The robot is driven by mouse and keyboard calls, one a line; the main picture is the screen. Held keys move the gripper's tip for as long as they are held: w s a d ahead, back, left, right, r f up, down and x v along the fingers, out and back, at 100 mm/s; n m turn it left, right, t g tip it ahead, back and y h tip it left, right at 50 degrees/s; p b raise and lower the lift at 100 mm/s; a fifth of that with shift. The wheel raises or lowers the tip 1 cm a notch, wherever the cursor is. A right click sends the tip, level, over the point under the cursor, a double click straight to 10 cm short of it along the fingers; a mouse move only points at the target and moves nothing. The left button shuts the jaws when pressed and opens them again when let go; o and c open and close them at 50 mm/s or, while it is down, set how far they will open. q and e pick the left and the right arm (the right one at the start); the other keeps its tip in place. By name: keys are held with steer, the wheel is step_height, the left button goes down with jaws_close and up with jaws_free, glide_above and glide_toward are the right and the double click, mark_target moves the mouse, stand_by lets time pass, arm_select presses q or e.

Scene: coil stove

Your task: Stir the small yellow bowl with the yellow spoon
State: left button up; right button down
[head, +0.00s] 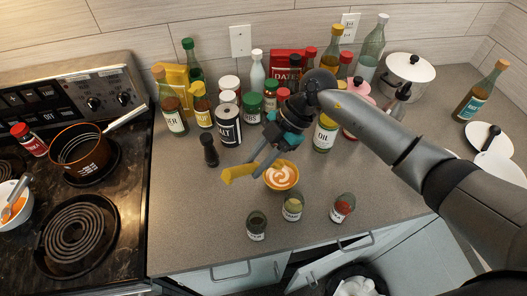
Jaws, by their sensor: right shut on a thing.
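The small yellow bowl (281,186) stands on the grey counter, with a brown and white swirled filling. My right gripper (259,169) reaches down from the upper right, just left of the bowl's rim. It is shut on the yellow spoon (237,173), whose visible part sticks out to the left of the fingers, above the counter. The part of the spoon at the fingers is mostly hidden, and I cannot tell whether it touches the bowl. My left gripper is not in view.
Small jars (257,226) stand in front of the bowl. A black pepper mill (209,151) and many bottles and cans (228,126) crowd behind. The coil stove (75,235) with an orange pan (80,148) is left. A cabinet door below is ajar.

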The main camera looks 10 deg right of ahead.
steer(key=shift+w+d+f+b, duration=0.1)
steer(key=shift+d+f+b, duration=0.2)
steer(key=shift+f+b, duration=0.5)
steer(key=f+b, duration=0.2)
steer(key=b, duration=0.1)
steer(key=d+f+b, duration=0.1)
steer(key=shift+w+d+f+b, duration=0.1)
steer(key=shift+w+f+b, duration=0.2)
steer(key=shift+w, duration=0.1)
arm_select(q)
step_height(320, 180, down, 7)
steer(key=b, duration=0.1)
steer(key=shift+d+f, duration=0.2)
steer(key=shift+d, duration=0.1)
arm_select(e)
step_height(320, 180, down, 3)
steer(key=shift+r, duration=0.1)
